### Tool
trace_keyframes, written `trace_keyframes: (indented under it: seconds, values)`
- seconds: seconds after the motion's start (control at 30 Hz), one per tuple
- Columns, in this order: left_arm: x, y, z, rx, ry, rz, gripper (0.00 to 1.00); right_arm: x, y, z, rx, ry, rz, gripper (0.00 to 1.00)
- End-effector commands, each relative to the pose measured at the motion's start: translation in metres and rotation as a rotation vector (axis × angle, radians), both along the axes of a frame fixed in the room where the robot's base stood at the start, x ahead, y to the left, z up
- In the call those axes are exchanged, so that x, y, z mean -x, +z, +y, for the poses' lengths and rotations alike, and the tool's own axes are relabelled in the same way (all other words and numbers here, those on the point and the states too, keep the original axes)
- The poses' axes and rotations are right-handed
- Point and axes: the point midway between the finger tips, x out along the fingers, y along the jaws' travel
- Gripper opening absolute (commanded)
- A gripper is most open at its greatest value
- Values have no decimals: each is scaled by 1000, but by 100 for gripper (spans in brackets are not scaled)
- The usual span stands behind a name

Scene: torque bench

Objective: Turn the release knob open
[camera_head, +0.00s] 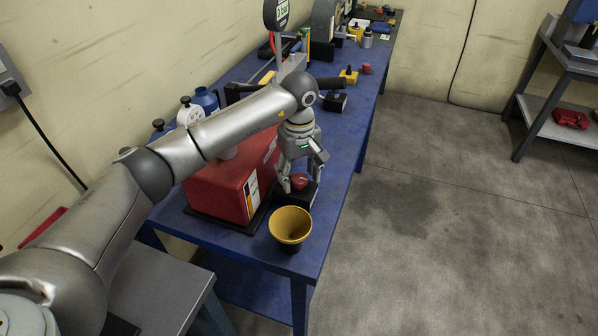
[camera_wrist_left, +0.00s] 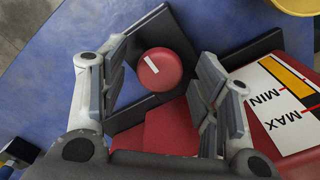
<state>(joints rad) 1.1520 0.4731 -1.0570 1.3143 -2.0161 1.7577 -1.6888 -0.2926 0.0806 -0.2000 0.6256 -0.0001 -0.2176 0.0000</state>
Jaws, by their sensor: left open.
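The release knob (camera_head: 299,181) is red and round and sits on a black block (camera_head: 296,199) at the right side of the red tank (camera_head: 216,193). In the left wrist view the knob (camera_wrist_left: 160,70) shows a short white line on its top. My left gripper (camera_head: 298,183) points down over it. Its two fingers (camera_wrist_left: 160,88) stand open on either side of the knob, with a gap on both sides. My right gripper is in neither view.
A yellow funnel (camera_head: 290,226) stands close by at the bench's front edge. The blue bench (camera_head: 343,160) holds several tools and a gauge farther back. A label with MIN and MAX (camera_wrist_left: 280,100) is on the red tank. Bare floor lies to the right.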

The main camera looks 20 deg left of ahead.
Motion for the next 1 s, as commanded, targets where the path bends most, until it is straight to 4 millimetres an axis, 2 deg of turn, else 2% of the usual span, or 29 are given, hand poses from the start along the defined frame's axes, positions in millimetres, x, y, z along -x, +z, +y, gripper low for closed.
trace_keyframes:
  seconds: [0.17,0.5,0.77,1.0]
  values:
    - [0,0,0,0,0,0,57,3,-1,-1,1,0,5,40]
    - [0,0,0,0,0,0,13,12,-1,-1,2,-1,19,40]
    - [0,0,0,-1,23,-1,12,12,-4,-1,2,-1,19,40]
    - [-1,-1,0,0,139,-1,12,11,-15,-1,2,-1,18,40]
